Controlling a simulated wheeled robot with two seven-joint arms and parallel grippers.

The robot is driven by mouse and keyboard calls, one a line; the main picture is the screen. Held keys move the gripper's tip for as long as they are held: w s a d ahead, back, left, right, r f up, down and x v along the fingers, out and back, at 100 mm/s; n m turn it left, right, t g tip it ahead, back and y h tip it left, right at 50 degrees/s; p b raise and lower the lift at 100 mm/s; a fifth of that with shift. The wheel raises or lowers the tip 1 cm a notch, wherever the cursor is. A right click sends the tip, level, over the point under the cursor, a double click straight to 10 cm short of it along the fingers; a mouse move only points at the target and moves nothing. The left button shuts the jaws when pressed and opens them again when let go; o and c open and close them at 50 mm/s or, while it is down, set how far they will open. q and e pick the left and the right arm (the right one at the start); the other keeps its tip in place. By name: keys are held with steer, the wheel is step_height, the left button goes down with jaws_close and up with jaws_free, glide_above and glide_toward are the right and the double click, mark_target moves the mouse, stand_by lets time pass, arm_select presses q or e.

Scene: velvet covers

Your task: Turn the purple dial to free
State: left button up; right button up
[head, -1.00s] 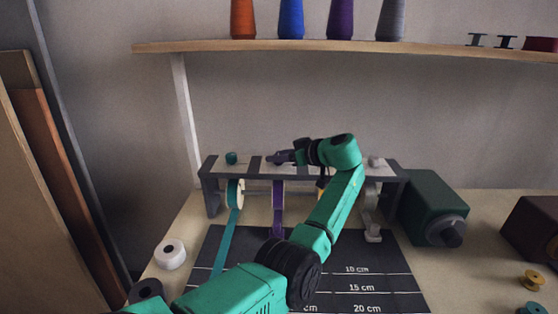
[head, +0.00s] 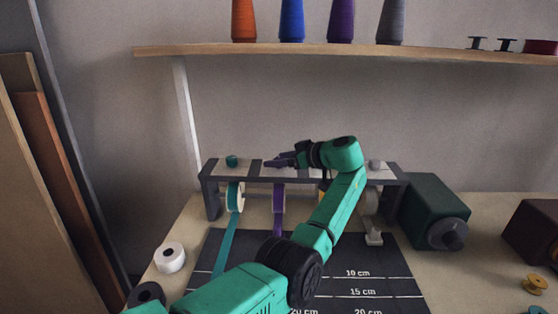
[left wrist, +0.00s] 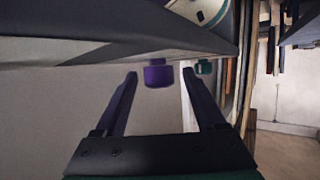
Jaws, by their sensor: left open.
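The purple dial (left wrist: 158,75) shows in the left wrist view as a short round knob on the grey rack. My left gripper (left wrist: 159,79) is open, with one finger on each side of the dial in that view; I cannot tell whether they touch it. In the head view my left gripper (head: 272,162) lies low over the rack's top, level with the purple ribbon (head: 279,199), and the dial cannot be made out clearly from it there. The dial's setting and any "free" mark are not readable. My right gripper is not in view.
A teal dial (head: 232,161) and a grey dial (head: 375,164) sit on the same rack (head: 209,183). A teal ribbon (head: 228,243) runs down over the dark measuring mat (head: 385,262). A green motor box (head: 431,205) stands right of the rack. A shelf (head: 420,49) hangs above.

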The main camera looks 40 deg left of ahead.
arm_select(q)
steer(key=b+v, duration=0.1)
steer(key=v, duration=1.3)
steer(key=shift+d, duration=0.2)
